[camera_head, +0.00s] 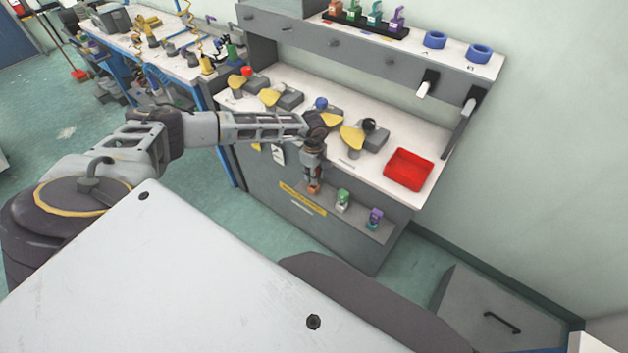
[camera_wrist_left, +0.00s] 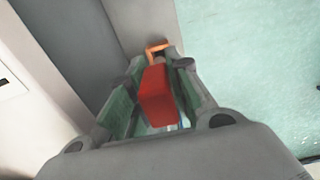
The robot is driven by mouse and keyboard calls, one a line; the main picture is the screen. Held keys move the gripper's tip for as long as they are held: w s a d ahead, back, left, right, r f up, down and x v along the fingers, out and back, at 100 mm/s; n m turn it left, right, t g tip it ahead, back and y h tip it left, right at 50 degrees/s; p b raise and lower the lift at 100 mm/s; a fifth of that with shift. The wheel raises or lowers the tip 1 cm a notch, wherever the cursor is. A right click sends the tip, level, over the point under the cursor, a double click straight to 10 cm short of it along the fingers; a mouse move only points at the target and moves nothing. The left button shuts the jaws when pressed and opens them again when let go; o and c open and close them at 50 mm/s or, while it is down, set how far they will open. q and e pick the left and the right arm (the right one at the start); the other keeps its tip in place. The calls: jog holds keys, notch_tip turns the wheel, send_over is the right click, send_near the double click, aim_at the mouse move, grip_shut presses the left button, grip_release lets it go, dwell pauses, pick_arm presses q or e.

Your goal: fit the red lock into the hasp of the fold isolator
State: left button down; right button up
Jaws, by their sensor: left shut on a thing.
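My left gripper (camera_head: 313,187) points down at the lower ledge on the cabinet front. In the left wrist view its fingers (camera_wrist_left: 158,90) are shut on a red block-shaped thing (camera_wrist_left: 157,97), which looks like the red lock. An orange hooked piece (camera_wrist_left: 155,49) shows at the far end of the red block. I cannot tell whether it is joined to it or only behind it. An orange bit also shows at the fingertips in the head view. I cannot make out which thing is the fold isolator or where its hasp is. My right gripper is not in view.
A green-topped piece (camera_head: 342,201) and a purple one (camera_head: 375,218) stand on the ledge, right of my left gripper. Above, the worktop holds several yellow-and-grey devices and a red tray (camera_head: 409,169). A grey box (camera_head: 497,312) stands on the floor at right.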

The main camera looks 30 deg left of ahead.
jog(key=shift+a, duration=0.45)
pick_arm(q)
jog(key=shift+r, duration=0.1)
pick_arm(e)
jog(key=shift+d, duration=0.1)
pick_arm(q)
jog(key=shift+r+p, duration=0.55)
jog(key=shift+r, duration=0.65)
jog(key=shift+r+p, duration=0.55)
jog(key=shift+p, duration=0.05)
jog(key=shift+r, duration=0.2)
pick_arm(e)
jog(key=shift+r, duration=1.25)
